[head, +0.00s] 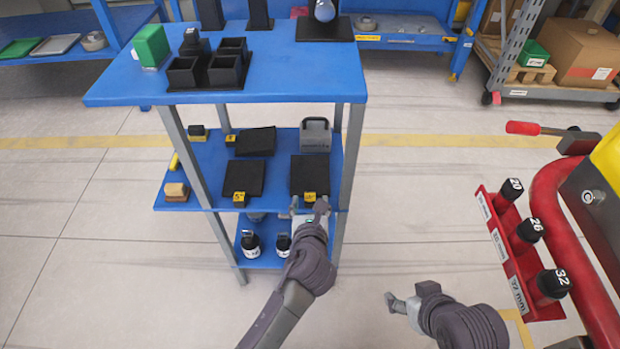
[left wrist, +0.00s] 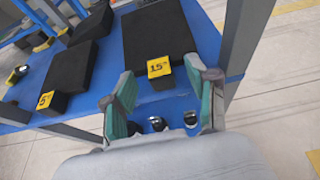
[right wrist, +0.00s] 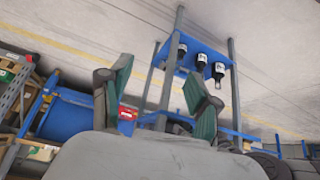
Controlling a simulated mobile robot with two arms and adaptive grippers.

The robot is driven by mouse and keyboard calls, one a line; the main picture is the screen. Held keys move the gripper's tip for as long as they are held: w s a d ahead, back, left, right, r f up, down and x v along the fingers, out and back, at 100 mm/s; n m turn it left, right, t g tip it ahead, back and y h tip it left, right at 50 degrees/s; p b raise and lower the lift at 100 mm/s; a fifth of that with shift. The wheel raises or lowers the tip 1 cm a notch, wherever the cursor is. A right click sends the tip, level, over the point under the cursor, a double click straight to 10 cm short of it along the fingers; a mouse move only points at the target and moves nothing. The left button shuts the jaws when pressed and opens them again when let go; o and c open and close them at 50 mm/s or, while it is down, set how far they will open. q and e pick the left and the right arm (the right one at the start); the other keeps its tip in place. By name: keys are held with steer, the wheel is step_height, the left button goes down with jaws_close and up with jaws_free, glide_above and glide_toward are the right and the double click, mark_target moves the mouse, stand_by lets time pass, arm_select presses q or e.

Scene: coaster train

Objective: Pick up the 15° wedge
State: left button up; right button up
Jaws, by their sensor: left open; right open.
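The 15° wedge (head: 306,172) is a flat black block with a yellow label on its near end. It lies on the middle blue shelf at the right, and it fills the upper middle of the left wrist view (left wrist: 158,35). My left gripper (head: 308,206) is open and empty at the shelf's front edge. Its fingers (left wrist: 160,88) stand to either side of the label in the left wrist view, and I cannot tell whether they touch the wedge. My right gripper (head: 408,301) is open and empty over the floor, away from the shelves.
The 5° wedge (head: 244,177) lies left of the 15° one. A grey box (head: 315,135) stands behind. The blue table top (head: 290,75) overhangs the shelf, and a metal leg (head: 349,150) rises at the right. A red tool rack (head: 505,245) stands far right.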

arm_select(q)
steer(key=shift+x, duration=0.95)
jaws_close()
arm_select(e)
steer(key=w, duration=0.1)
steer(key=w+r+t, duration=0.1)
steer(key=w+a+t, duration=0.1)
steer(key=shift+w+a+r+y, duration=0.1)
steer(key=shift+w+r+y, duration=0.15)
steer(key=shift+r+y, duration=0.15)
